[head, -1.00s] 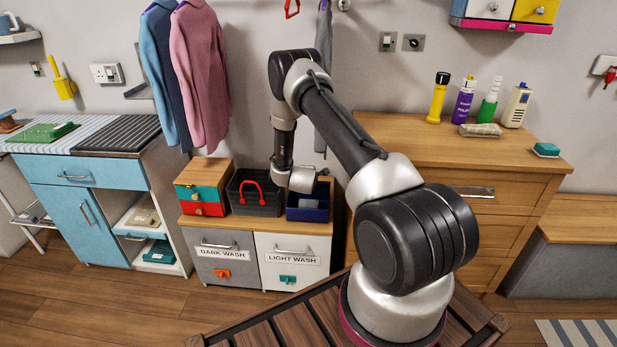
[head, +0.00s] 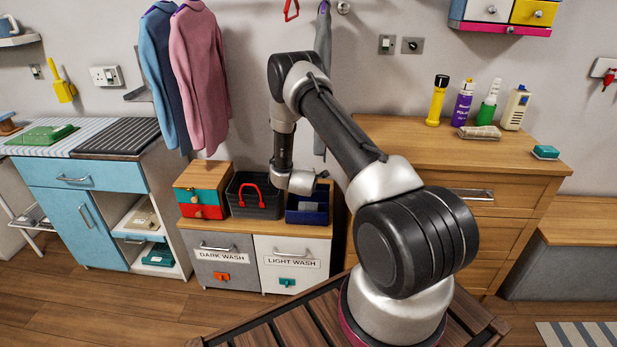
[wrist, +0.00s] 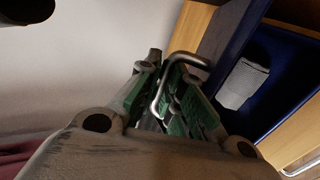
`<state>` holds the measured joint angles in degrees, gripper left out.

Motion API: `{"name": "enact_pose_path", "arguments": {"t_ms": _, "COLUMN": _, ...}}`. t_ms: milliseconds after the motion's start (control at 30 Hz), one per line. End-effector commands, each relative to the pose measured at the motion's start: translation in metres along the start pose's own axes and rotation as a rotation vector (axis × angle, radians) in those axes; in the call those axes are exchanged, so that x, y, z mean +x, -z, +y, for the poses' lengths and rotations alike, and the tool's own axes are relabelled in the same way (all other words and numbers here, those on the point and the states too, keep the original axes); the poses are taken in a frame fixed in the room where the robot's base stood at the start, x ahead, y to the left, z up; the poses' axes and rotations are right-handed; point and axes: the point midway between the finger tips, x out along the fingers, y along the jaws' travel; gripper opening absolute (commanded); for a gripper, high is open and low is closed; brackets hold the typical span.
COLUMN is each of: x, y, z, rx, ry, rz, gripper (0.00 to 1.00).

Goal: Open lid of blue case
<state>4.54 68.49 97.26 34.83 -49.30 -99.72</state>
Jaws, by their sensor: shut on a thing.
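The blue case (head: 307,214) stands on the low wooden top at the right end. Its front faces me and its inside shows, with a grey item (head: 310,205) in it. In the wrist view the case (wrist: 283,105) is at the right, with the grey item (wrist: 243,84) inside and a blue panel (wrist: 226,42), seemingly the raised lid, beside the opening. My gripper (wrist: 176,88) has green pads and is shut on a bent metal handle (wrist: 188,57) next to that panel. In the head view my wrist hides the back of the case and the fingers.
A dark basket (head: 254,204) with a red handle stands close left of the case, and a small drawer box (head: 203,190) beyond it. The wooden dresser (head: 455,158) rises close on the right. A grey wall is behind.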

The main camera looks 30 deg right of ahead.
Motion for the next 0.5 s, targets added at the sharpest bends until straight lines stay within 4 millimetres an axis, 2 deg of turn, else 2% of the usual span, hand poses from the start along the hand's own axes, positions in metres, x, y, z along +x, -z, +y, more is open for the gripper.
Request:
{"name": "enact_pose_path", "arguments": {"t_ms": 33, "x": 0.0087, "y": -0.0005, "z": 0.0268, "rx": 0.007, "ry": -0.06, "rz": 0.001, "gripper": 0.0}}
{"name": "enact_pose_path", "arguments": {"t_ms": 200, "x": 0.0087, "y": -0.0005, "z": 0.0268, "rx": 0.007, "ry": -0.06, "rz": 0.001, "gripper": 0.0}}
{"name": "enact_pose_path", "arguments": {"t_ms": 233, "x": 0.0087, "y": -0.0005, "z": 0.0267, "rx": 0.007, "ry": -0.059, "rz": 0.001, "gripper": 0.14}}
{"name": "enact_pose_path", "arguments": {"t_ms": 300, "x": 0.0087, "y": -0.0006, "z": 0.0263, "rx": 0.007, "ry": -0.059, "rz": 0.001, "gripper": 0.18}}
{"name": "enact_pose_path", "arguments": {"t_ms": 400, "x": 0.0089, "y": -0.0011, "z": 0.0242, "rx": 0.007, "ry": -0.057, "rz": 0.001, "gripper": 0.3}}
{"name": "enact_pose_path", "arguments": {"t_ms": 500, "x": 0.0089, "y": -0.0013, "z": 0.0223, "rx": 0.007, "ry": -0.053, "rz": 0.0, "gripper": 0.19}}
